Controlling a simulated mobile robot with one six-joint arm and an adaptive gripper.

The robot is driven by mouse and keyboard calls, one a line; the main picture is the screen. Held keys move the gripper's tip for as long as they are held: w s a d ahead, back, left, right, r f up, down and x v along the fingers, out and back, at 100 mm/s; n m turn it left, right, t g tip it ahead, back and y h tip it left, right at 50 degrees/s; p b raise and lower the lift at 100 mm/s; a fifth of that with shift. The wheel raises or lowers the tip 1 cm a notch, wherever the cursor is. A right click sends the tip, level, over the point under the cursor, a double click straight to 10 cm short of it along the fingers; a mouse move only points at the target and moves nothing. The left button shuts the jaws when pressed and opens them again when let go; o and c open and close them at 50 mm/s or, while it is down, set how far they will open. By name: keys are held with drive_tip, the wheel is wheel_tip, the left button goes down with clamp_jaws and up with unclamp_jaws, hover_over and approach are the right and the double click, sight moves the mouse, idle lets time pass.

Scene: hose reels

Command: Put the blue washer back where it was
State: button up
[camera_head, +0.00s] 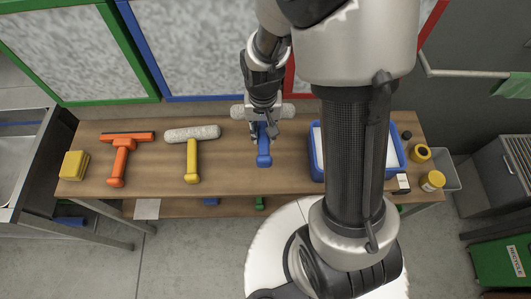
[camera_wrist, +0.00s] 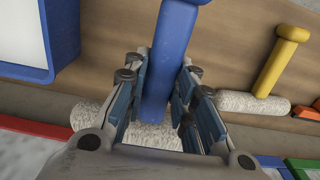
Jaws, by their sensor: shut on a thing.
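The blue washer has a blue handle (camera_head: 264,158) and a pale fluffy roller-like head (camera_head: 287,111). It is over the middle of the wooden table, with its handle toward the front edge. I cannot tell whether it touches the tabletop. My gripper (camera_head: 262,134) is shut around the handle near the head and hides part of both. In the wrist view the handle (camera_wrist: 172,50) runs between the fingers of my gripper (camera_wrist: 162,72), and the fluffy head (camera_wrist: 150,136) lies partly behind the gripper body.
On the wooden table (camera_head: 225,180), a yellow-handled washer (camera_head: 192,164), an orange squeegee (camera_head: 121,160) and yellow sponges (camera_head: 74,165) are to the left. A blue-rimmed tray (camera_head: 316,155) stands to the right, partly behind my arm. Framed panels (camera_head: 200,45) stand along the back.

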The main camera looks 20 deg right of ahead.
wheel_tip(320, 180, down, 12)
drive_tip(key=b, duration=0.3)
drive_tip(key=shift+r+b, duration=0.1)
drive_tip(key=shift+b, duration=0.25)
drive_tip(key=shift+f, duration=0.2)
drive_tip(key=o, duration=1)
drive_tip(key=shift+o, duration=0.2)
drive_tip(key=shift+r, duration=0.1)
